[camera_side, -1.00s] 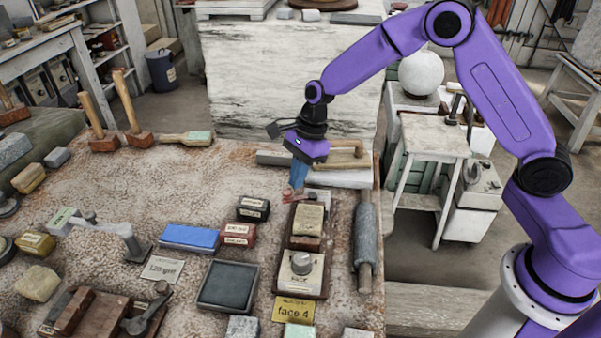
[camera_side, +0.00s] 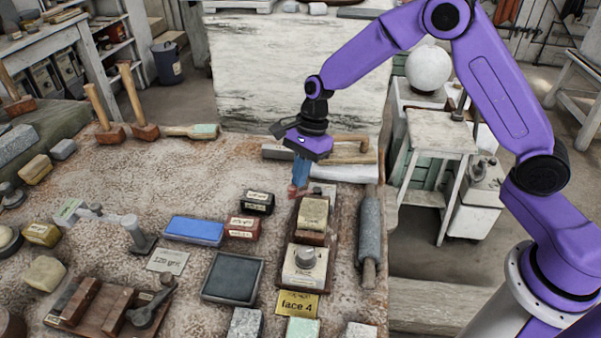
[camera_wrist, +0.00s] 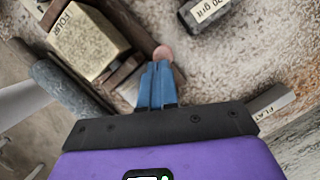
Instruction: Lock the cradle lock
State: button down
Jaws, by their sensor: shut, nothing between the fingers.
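My gripper (camera_side: 298,187) points down with its blue fingers together and empty, at the far end of a dark wooden board (camera_side: 279,279). In the wrist view the fingertips (camera_wrist: 156,66) are beside a small pinkish round knob (camera_wrist: 162,52); I cannot tell whether they touch it. A pale block marked FOUR (camera_wrist: 88,42) sits on that board and also shows in the side view (camera_side: 313,212). Nearer the camera stands a knobbed block (camera_side: 303,268). A second wooden base (camera_side: 75,318) at the lower left carries a dark lever (camera_side: 150,309). I cannot tell which part is the cradle lock.
A grey roller (camera_side: 369,235) lies right of the board near the table edge. Small dark and red labelled blocks (camera_side: 243,228), a blue block (camera_side: 194,229) and a dark tray (camera_side: 205,296) are to the left. Wooden bars (camera_side: 350,154) lie behind the gripper.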

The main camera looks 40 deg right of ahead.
jog(key=shift+w+d, duration=0.55)
jog(key=shift+d+r, duration=0.1)
jog(key=shift+d, duration=0.3)
jog(key=d+r, duration=0.6)
jog(key=r, duration=0.4)
jog(key=w+a+n+g, duration=0.1)
jog(key=w+a+n, duration=0.2)
jog(key=w+n, duration=0.3)
jog(key=s+a+f, duration=0.2)
jog(key=f, duration=0.3)
jog(key=s+a+f, duration=0.2)
jog(key=f, duration=0.3)
jog(key=shift+s+a+h, duration=0.3)
jog(key=shift+s+a, duration=0.05)
jog(key=shift+s, duration=0.05)
